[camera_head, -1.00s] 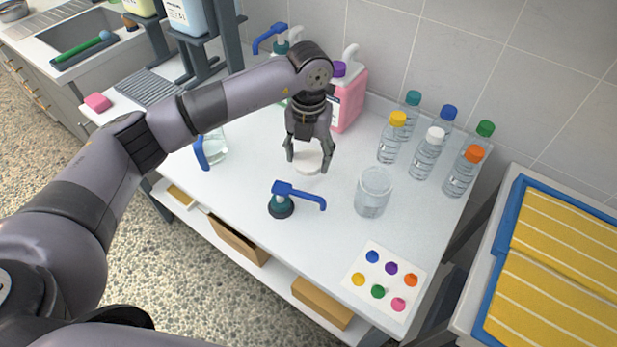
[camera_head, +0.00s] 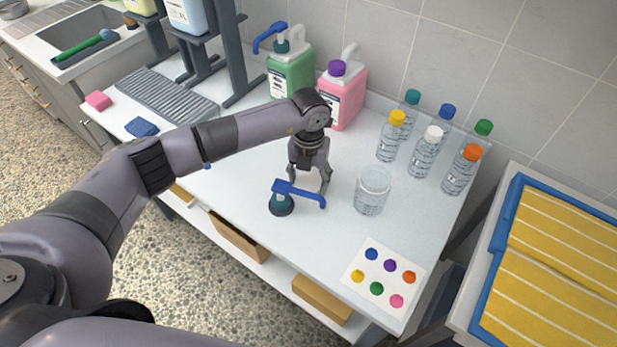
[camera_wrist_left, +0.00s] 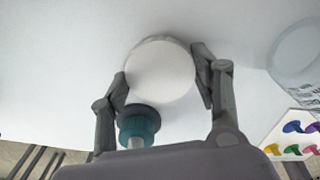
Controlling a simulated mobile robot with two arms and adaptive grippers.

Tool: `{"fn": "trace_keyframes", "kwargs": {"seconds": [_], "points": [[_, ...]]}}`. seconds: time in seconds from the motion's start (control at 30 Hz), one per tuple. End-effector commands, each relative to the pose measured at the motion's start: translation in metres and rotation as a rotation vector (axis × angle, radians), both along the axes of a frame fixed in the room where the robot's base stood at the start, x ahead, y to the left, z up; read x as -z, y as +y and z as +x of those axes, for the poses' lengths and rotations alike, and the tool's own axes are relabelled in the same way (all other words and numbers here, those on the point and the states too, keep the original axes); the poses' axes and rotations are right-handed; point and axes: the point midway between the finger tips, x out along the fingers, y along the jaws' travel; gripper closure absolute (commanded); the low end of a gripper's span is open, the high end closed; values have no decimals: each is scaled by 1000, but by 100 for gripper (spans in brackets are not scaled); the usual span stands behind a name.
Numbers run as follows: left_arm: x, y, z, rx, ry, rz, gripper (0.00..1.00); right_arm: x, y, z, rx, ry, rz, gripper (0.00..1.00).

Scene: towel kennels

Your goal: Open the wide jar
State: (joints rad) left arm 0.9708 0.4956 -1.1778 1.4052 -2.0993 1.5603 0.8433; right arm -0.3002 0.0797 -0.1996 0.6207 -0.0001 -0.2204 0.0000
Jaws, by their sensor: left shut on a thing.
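The wide jar (camera_head: 371,195) is clear and stands upright on the white table with no lid visible on it. Part of a clear jar also shows at the right edge of the left wrist view (camera_wrist_left: 298,55). My left gripper (camera_head: 309,186) is left of the jar, behind the blue-spouted pump. In the left wrist view its fingers (camera_wrist_left: 160,85) are shut on a white round lid (camera_wrist_left: 160,72), one at each side. My right gripper is not in view.
The teal pump with a blue spout (camera_head: 281,207) stands close in front of my left gripper. Several capped bottles (camera_head: 422,160) stand behind and right of the jar. A pink jug (camera_head: 345,98) and a green jug (camera_head: 291,75) are at the back. A card with coloured dots (camera_head: 385,270) lies in front.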

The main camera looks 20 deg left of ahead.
Motion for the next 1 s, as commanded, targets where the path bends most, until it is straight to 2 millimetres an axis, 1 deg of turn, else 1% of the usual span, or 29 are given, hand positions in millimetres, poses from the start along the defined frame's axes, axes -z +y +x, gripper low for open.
{"fn": "trace_keyframes", "kwargs": {"seconds": [0.03, 0.07, 0.33, 0.63, 0.73, 0.77, 0.87, 1.0], "points": [[3, 0, 0, 0, 0, 0, 76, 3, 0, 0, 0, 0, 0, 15], [2, 0, 0, -1, 0, 0, 41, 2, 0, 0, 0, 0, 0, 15], [2, 0, 0, -1, 0, 0, 23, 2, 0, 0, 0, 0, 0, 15], [1, 0, 0, -1, 0, 0, 22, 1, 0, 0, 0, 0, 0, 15], [-4, 0, 0, -1, -1, 0, 22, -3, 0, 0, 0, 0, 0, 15], [-6, 0, 1, -1, -2, -1, 22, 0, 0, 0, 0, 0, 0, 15], [-20, 0, 1, -1, -4, -2, 22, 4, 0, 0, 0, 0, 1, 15], [-50, 0, 2, 0, -6, -1, 22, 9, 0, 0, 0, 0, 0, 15]]}}
